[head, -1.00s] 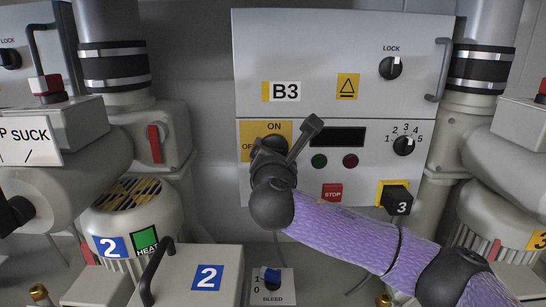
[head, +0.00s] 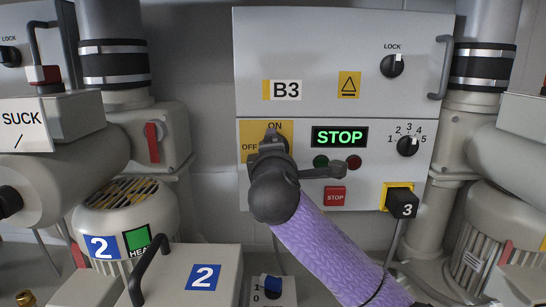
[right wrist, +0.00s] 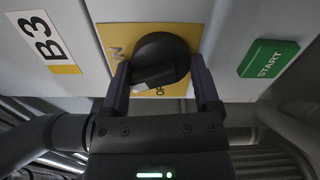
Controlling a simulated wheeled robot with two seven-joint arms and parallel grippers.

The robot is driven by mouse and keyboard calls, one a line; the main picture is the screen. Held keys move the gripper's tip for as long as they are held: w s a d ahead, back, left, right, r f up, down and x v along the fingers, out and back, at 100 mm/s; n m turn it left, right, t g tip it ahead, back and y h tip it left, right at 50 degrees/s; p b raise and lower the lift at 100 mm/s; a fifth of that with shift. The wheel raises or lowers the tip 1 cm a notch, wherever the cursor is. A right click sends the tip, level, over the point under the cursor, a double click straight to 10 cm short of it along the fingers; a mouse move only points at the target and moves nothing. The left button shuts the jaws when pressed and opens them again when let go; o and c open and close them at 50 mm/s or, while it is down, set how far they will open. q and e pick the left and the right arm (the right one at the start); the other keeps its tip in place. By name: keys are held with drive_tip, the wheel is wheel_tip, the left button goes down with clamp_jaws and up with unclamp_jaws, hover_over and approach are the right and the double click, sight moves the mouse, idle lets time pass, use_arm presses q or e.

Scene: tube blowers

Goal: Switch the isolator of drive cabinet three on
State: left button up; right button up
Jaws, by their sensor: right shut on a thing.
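Drive cabinet three is the grey cabinet (head: 370,65) labelled B3 in the head view. Its isolator is a black round knob (right wrist: 163,52) on a yellow ON/OFF plate (head: 248,130). My right gripper (head: 272,145) is at the knob, with one finger on each side of it in the right wrist view (right wrist: 161,84), shut on it. The knob's white mark shows between the fingers; its exact angle is hard to read. The cabinet's display (head: 339,137) is lit and reads STOP in green. My left gripper is not in view.
Right of the isolator are a red STOP button (head: 335,196), a numbered selector (head: 408,146) and a black block marked 3 (head: 402,203). A LOCK knob (head: 392,65) is above. The green START button (right wrist: 269,58) shows in the right wrist view. A BLEED switch (head: 272,284) stands below.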

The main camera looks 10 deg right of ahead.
drive_tip(key=shift+f+m+b, duration=0.15)
drive_tip(key=shift+m+b, duration=0.15)
drive_tip(key=shift+m, duration=0.8)
drive_tip(key=shift+f+m+b, duration=0.1)
drive_tip(key=shift+m+b, duration=0.15)
drive_tip(key=shift+m, duration=0.85)
drive_tip(key=o, duration=1)
drive_tip(key=shift+o, duration=0.4)
drive_tip(key=shift+s+r, duration=0.15)
